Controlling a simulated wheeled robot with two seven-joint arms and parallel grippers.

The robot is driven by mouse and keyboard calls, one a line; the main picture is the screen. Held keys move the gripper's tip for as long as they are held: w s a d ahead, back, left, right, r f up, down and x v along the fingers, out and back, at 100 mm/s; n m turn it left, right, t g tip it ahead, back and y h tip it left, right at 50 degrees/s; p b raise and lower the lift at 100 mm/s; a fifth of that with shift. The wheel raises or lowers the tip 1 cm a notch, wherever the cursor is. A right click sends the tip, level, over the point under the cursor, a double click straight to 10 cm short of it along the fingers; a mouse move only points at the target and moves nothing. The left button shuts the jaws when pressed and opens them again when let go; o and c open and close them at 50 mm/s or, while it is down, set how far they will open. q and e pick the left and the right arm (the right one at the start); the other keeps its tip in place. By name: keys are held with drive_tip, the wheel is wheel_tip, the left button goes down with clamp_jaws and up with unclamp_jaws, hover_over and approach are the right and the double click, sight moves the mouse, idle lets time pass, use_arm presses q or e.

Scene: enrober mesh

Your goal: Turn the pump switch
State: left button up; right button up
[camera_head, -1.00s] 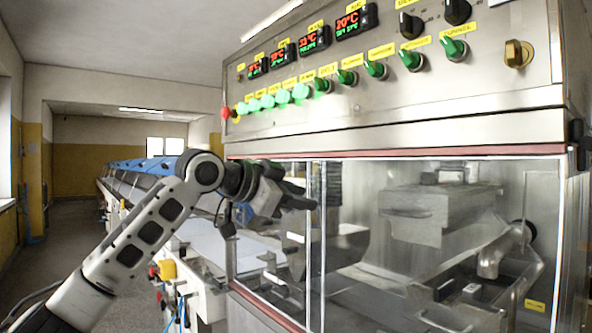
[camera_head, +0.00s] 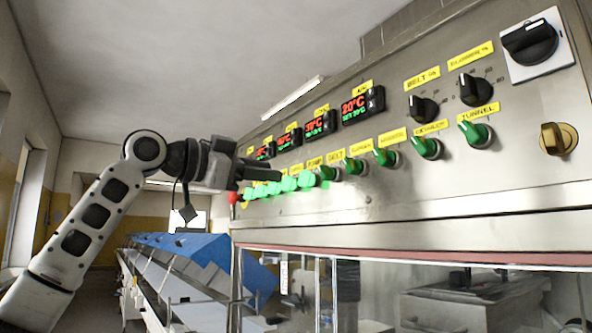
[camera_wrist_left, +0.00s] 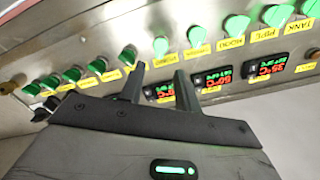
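The pump switch (camera_head: 306,178) is a bright green knob in the row on the steel control panel (camera_head: 400,190), below a yellow label reading PUMP. My left gripper (camera_head: 262,172) is raised in front of the panel's far end, just left of that switch. In the left wrist view, seen upside down, the gripper (camera_wrist_left: 160,70) has its two dark fingers apart with nothing between them. What seems to be the pump switch (camera_wrist_left: 160,45) lies beyond the gap between the fingertips. They appear apart from it. My right gripper is not in view.
Other green switches (camera_head: 385,157) flank it closely on both sides. Temperature displays (camera_head: 362,105) sit above, with black dials (camera_head: 424,108) to the right. A red knob (camera_head: 234,198) is at the panel's far end. Glass doors are below; a blue-covered conveyor (camera_head: 200,250) runs behind.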

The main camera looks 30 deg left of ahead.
sight(301, 175)
use_arm(q)
drive_tip(key=p+x, duration=0.1)
drive_tip(key=x, duration=0.6)
drive_tip(key=shift+w, duration=0.25)
clamp_jaws()
